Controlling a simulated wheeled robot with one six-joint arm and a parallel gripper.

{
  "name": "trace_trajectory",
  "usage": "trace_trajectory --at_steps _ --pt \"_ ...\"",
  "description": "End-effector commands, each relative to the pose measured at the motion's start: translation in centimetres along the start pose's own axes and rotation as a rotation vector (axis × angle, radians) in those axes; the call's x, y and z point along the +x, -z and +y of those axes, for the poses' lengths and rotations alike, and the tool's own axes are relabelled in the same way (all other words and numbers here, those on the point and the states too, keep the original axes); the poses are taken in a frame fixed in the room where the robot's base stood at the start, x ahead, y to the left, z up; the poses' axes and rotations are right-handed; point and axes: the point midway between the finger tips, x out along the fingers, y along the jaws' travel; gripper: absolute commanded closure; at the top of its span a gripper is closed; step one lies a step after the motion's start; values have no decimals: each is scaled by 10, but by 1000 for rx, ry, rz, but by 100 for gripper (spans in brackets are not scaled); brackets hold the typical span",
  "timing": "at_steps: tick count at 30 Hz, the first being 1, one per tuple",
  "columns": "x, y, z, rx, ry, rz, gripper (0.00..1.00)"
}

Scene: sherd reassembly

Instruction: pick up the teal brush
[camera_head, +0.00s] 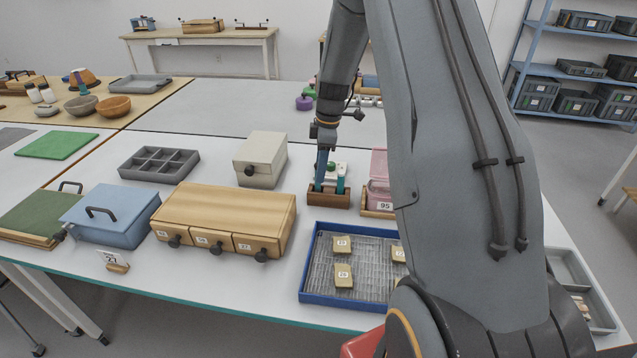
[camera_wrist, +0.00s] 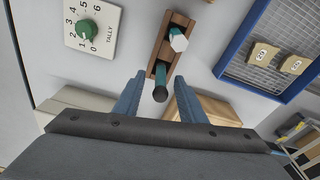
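A small wooden holder (camera_head: 328,199) stands on the white table and also shows in the wrist view (camera_wrist: 178,19). Two upright teal-bodied tools are in it. One has a dark round end (camera_wrist: 160,95); the other has a pale hexagonal end (camera_wrist: 179,42). A teal handle (camera_head: 341,178) shows at the holder's right in the head view. I cannot tell for sure which tool is the brush. My gripper (camera_head: 320,184) points down over the holder's left part. In the wrist view its blue fingers (camera_wrist: 160,77) are apart, with the dark-ended tool between them, apparently untouched.
A white tally box (camera_wrist: 93,29) with a green knob stands close beside the holder. A blue-rimmed mesh tray (camera_head: 306,262) with sherds lies in front. A wooden drawer chest (camera_head: 225,208), a cream box (camera_head: 262,155) and a pink container (camera_head: 379,165) stand around.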

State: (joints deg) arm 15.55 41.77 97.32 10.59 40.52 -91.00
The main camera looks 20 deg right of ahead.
Motion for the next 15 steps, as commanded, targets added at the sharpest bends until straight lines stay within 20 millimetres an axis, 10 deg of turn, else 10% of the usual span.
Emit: trace_trajectory --at_steps 15 --pt "42 3 -1 2 -1 0 63"
